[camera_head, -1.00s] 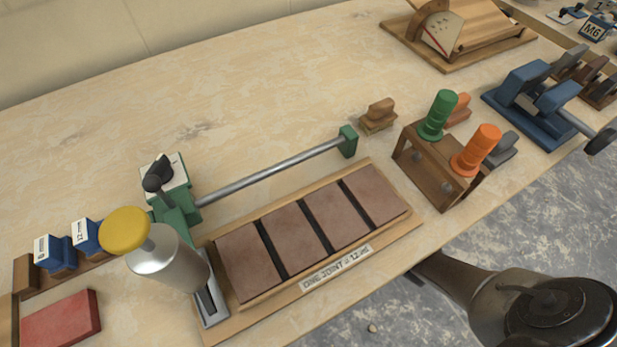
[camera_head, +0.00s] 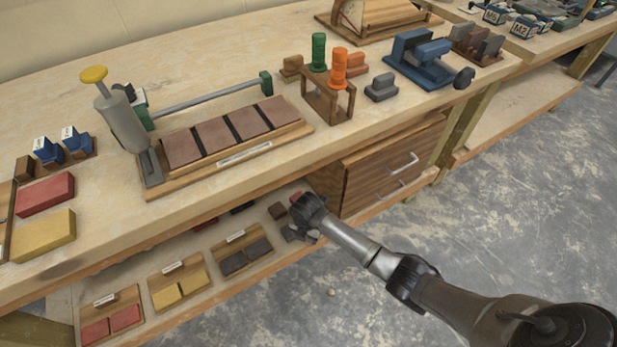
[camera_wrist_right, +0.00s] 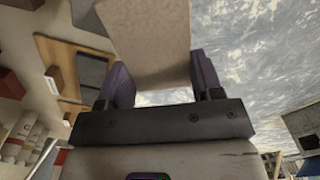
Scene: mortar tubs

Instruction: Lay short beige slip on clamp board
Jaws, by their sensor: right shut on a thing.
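My right gripper (camera_head: 300,230) is at the front edge of the lower shelf, below the bench top. In the right wrist view its two fingers (camera_wrist_right: 152,85) are shut on a flat beige slip (camera_wrist_right: 148,40), which sticks out past the fingertips and out of the top of the picture. In the head view I cannot make the slip out at the gripper. A board with green end blocks and a metal bar (camera_head: 220,178) lies on the bench, bearing several brown tiles. A blue clamp-like fixture (camera_head: 420,62) stands farther right. I cannot tell which is the clamp board. My left gripper is not in view.
Wooden trays of red, yellow and dark slips (camera_head: 188,301) sit on the lower shelf. A drawer cabinet (camera_head: 385,165) is right of the gripper. A rack with green and orange handles (camera_head: 328,100) stands on the bench. Open floor (camera_head: 520,215) lies to the right.

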